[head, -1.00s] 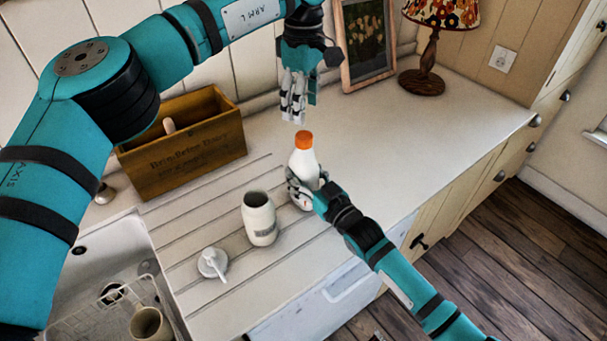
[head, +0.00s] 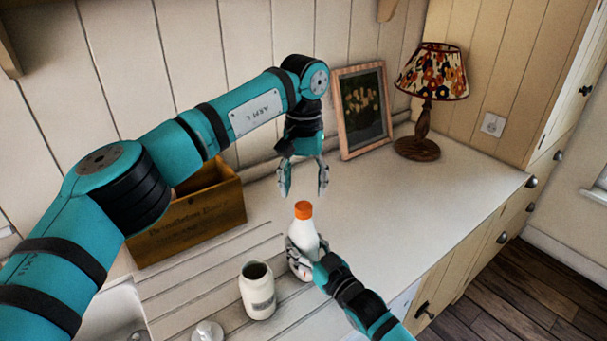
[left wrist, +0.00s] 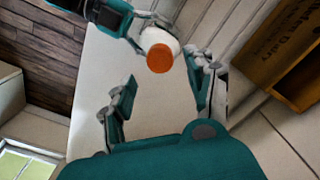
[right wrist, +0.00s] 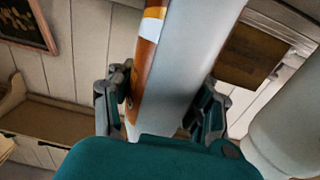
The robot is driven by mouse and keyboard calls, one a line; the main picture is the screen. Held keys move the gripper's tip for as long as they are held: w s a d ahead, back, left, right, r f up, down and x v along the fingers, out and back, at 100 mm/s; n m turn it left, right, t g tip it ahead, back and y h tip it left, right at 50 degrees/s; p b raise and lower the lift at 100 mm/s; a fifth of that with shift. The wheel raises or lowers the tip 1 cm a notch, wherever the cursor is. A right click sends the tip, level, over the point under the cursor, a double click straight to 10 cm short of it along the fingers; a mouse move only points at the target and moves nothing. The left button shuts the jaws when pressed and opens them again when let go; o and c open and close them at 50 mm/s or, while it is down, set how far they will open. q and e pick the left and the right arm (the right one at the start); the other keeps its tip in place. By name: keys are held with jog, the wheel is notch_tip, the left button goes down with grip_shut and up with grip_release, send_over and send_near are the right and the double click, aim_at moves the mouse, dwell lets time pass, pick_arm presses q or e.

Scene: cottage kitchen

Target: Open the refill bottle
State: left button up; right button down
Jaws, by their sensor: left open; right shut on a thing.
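The refill bottle (head: 305,232) is white with an orange cap (head: 303,210) and stands upright on the counter. The cap is on the bottle. My right gripper (head: 300,262) is shut on the bottle's lower body. In the right wrist view the bottle (right wrist: 185,75) fills the space between the fingers. My left gripper (head: 303,190) is open and empty, pointing down just above the cap. In the left wrist view the orange cap (left wrist: 159,58) shows beyond the spread fingers, apart from them.
An open white jar (head: 257,290) stands left of the bottle. A white pump top (head: 207,331) lies near the lower edge. A wooden crate (head: 190,228) stands behind. A picture frame (head: 362,112) and a lamp (head: 425,120) stand at the back. The counter to the right is clear.

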aim_at(303, 206)
pick_arm(q)
notch_tip(303, 206, down, 6)
jog(key=shift+r, duration=0.1)
dwell(0.4)
